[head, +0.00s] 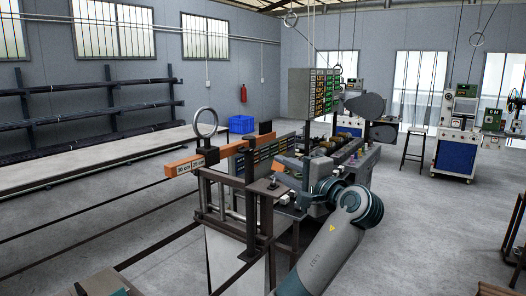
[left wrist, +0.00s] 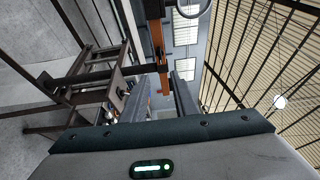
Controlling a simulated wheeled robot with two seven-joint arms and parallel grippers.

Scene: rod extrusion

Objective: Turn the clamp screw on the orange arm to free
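The orange arm (head: 236,149) is a long bar with dark lettering on its near end, resting across the top of a brown steel frame. A dark clamp block (head: 210,157) sits on it, with a grey ring (head: 207,123) standing upright above. I cannot make out the screw itself clearly. My left gripper (head: 287,163) is to the right of the bar, apart from the ring and block. In the left wrist view its fingers (left wrist: 168,98) are spread with nothing between them, and the orange arm (left wrist: 158,42) shows beyond their tips. My right gripper is not in view.
The brown frame (head: 202,197) stands below the bar. A machine bench with several knobs (head: 354,160) and a lit display cabinet (head: 314,94) stand behind my left arm. A long table (head: 95,157) lies at the left.

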